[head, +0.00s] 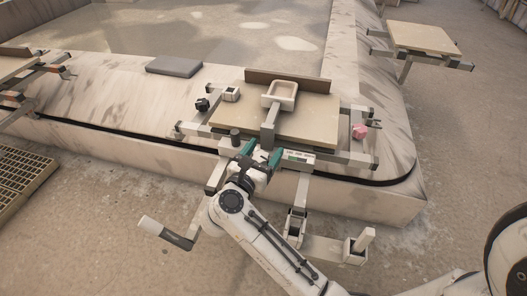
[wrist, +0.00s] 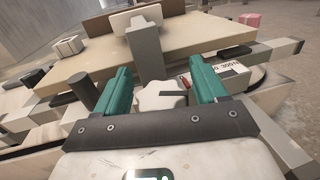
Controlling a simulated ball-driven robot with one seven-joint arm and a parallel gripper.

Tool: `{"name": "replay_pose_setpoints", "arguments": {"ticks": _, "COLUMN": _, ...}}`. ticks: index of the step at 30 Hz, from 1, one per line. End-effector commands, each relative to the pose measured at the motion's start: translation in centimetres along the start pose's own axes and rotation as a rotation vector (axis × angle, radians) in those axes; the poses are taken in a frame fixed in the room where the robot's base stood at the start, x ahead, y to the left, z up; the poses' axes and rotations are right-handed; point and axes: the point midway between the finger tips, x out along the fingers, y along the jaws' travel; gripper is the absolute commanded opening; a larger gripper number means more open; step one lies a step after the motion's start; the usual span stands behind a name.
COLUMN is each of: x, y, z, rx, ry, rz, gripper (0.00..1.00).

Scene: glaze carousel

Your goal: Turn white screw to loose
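A white lobed screw knob (wrist: 160,95) with a dark line on it shows in the wrist view, between the two green fingers of my gripper (wrist: 160,78). The fingers are wide apart, one on each side of the knob. Narrow gaps seem to show beside it; contact is hard to judge. A small red mark (wrist: 185,81) lies just right of the knob, beside a printed label (wrist: 222,69).
A dark cylinder (wrist: 84,92) stands left of the fingers. A white block (head: 231,93), black block (head: 202,104) and pink block (head: 360,131) sit around the board.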

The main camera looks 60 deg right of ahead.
Motion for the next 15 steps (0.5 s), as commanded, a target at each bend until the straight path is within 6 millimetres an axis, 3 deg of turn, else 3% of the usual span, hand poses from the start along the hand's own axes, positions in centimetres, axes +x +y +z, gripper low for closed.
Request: {"name": "replay_pose_setpoints", "arguments": {"ticks": 15, "x": -0.04, "y": -0.01, "z": -0.03, "rx": -0.001, "ry": 0.000, "rz": 0.000, "gripper": 0.24}}
